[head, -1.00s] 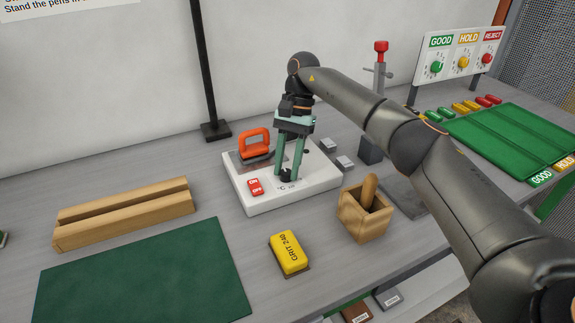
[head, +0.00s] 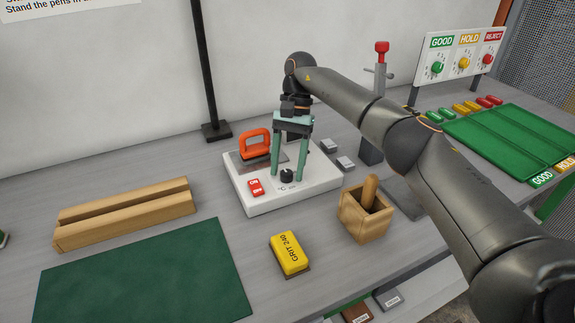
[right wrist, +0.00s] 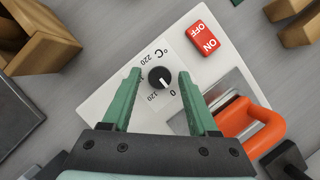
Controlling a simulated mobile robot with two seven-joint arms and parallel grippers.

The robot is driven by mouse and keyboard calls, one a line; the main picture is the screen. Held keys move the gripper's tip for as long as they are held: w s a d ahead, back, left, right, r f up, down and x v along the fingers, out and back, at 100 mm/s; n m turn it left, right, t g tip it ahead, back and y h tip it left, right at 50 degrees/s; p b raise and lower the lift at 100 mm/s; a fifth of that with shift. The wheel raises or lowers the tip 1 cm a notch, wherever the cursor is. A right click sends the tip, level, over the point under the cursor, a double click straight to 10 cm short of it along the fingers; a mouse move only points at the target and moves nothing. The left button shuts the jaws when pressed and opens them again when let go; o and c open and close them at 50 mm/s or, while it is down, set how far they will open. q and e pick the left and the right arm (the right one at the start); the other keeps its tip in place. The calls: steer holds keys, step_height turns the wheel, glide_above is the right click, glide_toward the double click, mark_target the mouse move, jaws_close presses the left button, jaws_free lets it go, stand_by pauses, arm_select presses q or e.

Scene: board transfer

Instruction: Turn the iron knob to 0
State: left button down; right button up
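The iron knob (head: 287,175) is a small black dial on the front of a white base (head: 320,182). In the right wrist view the knob (right wrist: 159,78) has a white pointer mark aimed at the lower right, toward the printed 0. The labels 120 and 220 are at its lower left and upper left. My right gripper (head: 289,179) points down with its green fingers spread either side of the knob. In the right wrist view the gripper (right wrist: 158,74) is open, with gaps between fingers and knob. My left gripper is not in view.
The orange-handled iron (head: 255,143) rests at the base's left rear, near a red ON/OFF switch (head: 255,187). A wooden box (head: 362,222) stands at right. A yellow grit block (head: 290,255) lies in front. A black post (head: 208,75) stands behind.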

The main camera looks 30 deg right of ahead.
steer(key=shift+o, duration=0.3)
steer(key=shift+r, duration=0.1)
steer(key=v, duration=0.5)
steer(key=p+v, duration=0.2)
steer(key=p, duration=0.3)
steer(key=shift+d+r, duration=0.1)
steer(key=shift+r, duration=0.1)
steer(key=shift+f, duration=0.1)
